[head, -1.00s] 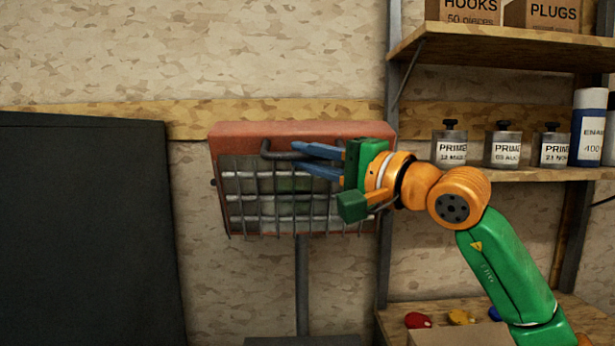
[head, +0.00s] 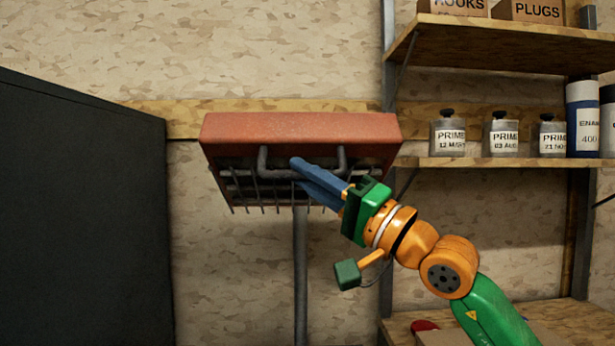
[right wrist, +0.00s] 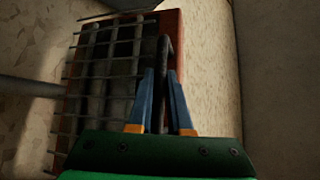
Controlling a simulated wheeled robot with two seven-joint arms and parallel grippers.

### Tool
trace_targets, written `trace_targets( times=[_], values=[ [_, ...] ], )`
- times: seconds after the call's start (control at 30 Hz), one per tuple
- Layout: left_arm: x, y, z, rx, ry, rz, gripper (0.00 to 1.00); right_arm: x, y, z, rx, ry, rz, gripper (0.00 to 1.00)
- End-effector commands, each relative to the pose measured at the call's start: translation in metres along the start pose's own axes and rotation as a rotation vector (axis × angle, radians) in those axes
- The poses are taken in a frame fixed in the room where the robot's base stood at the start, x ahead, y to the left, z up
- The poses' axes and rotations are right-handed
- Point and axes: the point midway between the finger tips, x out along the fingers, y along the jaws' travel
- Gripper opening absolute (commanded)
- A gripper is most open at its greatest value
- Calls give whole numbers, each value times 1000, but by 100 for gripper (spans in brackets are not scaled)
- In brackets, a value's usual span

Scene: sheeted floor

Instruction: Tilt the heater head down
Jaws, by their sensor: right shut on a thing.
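The heater head (head: 300,127) is a red-orange box with a grey wire grille (head: 265,190), on a grey post (head: 300,265) in front of the wall. Its top faces me and the grille is foreshortened, facing well downward. A dark bar handle (head: 340,160) is fixed along its front edge. My right gripper (head: 298,168) reaches up from the lower right, with its blue fingers shut on the handle. In the right wrist view the handle (right wrist: 163,75) runs between the two fingers, beside the grille (right wrist: 100,95). My left gripper is not in view.
A dark panel (head: 80,220) stands at the left. Shelves (head: 500,160) at the right hold primer cans (head: 448,135), spray cans and boxes (head: 535,11). A bench (head: 550,320) is at the lower right. Open space lies between panel and post.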

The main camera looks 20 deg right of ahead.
Motion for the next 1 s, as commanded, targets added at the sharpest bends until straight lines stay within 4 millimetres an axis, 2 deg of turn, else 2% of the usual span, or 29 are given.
trace_targets(
  times=[0.43, 0.47, 0.5, 0.57, 0.87, 1.0],
  values=[
    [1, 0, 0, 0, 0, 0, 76, 0, 2, 1, 2, -1, 4, 0],
    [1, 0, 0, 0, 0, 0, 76, 0, 2, 1, 2, -1, 4, 23],
    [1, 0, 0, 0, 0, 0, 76, 0, 2, 1, 2, -1, 4, 34],
    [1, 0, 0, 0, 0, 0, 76, 0, 2, 1, 2, -1, 4, 47],
    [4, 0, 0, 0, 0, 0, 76, -3, 3, 1, 1, 0, 2, 47],
    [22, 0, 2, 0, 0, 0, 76, -32, 8, 3, -1, 1, 3, 47]
  ],
)
